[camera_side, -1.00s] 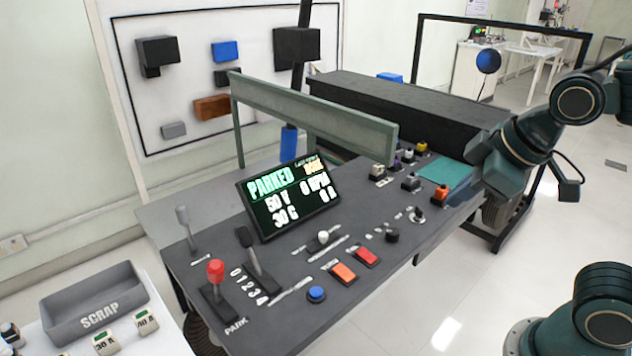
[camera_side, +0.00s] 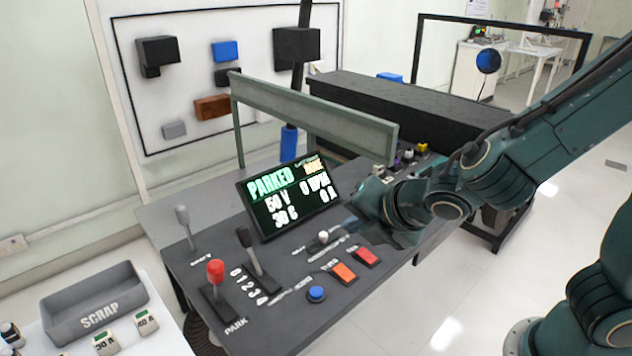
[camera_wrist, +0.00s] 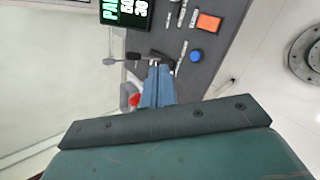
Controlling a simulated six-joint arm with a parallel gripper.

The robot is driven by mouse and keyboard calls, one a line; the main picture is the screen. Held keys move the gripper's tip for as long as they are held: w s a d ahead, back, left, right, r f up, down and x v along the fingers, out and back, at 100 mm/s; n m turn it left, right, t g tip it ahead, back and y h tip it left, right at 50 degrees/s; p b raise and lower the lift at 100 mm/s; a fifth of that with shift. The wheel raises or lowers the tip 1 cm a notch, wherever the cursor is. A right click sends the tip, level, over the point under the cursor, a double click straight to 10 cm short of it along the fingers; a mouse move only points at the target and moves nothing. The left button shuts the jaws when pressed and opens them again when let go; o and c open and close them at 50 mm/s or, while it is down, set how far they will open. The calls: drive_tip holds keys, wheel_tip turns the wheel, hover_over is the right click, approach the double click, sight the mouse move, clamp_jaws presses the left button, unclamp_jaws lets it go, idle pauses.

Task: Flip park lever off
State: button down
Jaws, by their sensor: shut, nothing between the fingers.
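The park lever (camera_side: 216,271) has a red knob on a black base and stands at the front left corner of the panel, by the PARK label. In the wrist view a bit of its red knob (camera_wrist: 134,99) shows left of my fingers; the rest is hidden. My gripper (camera_side: 350,224) is shut and empty. It is above the panel, right of the display and well apart from the lever. Its blue fingers (camera_wrist: 156,64) fill the middle of the wrist view. The display (camera_side: 290,196) reads PARKED.
A black-knobbed lever (camera_side: 250,252) stands just right of the park lever, and a grey lever (camera_side: 185,225) behind it. A blue button (camera_side: 316,294), orange switch (camera_side: 343,272) and red switch (camera_side: 366,256) lie right. A SCRAP bin (camera_side: 95,304) is at left.

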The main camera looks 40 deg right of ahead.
drive_tip(key=a+f+n+t+y, duration=0.2)
drive_tip(key=a+f+n+y, duration=0.2)
drive_tip(key=a+n, duration=1)
drive_tip(key=shift+s+f+n, duration=0.3)
drive_tip(key=shift+f+n, duration=0.7)
drive_tip(key=shift+n, duration=0.7)
drive_tip(key=shift+w+a, duration=0.1)
approach(223, 278)
wheel_tip(223, 278, down, 4)
drive_tip(key=w, duration=0.3)
drive_tip(key=shift+w+a+r, duration=0.4)
drive_tip(key=shift+w+a, duration=0.35)
drive_tip(key=shift+w, duration=0.05)
